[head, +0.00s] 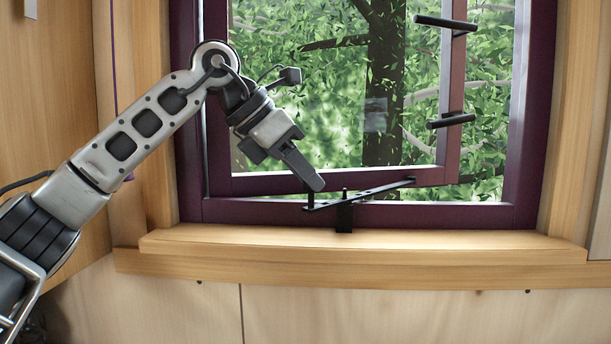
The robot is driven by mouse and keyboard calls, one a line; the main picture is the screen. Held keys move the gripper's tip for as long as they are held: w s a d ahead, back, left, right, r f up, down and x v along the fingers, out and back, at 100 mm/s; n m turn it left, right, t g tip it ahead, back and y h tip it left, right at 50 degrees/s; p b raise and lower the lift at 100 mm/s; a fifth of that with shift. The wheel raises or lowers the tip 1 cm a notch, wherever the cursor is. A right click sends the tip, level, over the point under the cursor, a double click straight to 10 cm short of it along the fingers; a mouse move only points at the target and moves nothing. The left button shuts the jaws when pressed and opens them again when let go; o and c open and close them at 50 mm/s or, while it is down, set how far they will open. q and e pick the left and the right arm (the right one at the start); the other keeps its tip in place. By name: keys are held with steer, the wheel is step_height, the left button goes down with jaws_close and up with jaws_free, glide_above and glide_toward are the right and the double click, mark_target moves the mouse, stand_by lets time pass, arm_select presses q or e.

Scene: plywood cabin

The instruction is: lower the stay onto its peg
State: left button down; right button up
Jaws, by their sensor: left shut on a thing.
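The stay (378,190) is a black bar with holes at the bottom of the window. It slants from its upper right end at the sash's lower rail down to its left end over the sill. The peg (344,193) is a small upright pin on a black bracket (344,218) on the lower frame, near the stay's left half. I cannot tell whether the stay is on the peg or just above or beside it. My left gripper (316,184) points down at the stay's left end and is shut on it; the fingers partly hide that end. My right gripper is not in view.
The purple window sash (300,183) stands ajar within its purple outer frame (240,210). Two black handles (445,23) (451,120) stick out on the sash's right side. A wooden sill (450,248) runs below, bare and clear. Wooden walls flank the window.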

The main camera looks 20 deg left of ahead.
arm_select(q)
steer(key=shift+f, duration=0.35)
steer(key=c, duration=1.2)
jaws_free()
steer(key=shift+w+d, duration=0.1)
steer(key=shift+c, duration=0.2)
steer(key=shift+r, duration=0.1)
steer(key=p+v, duration=0.1)
steer(key=v, duration=1.5)
steer(key=shift+p, duration=0.35)
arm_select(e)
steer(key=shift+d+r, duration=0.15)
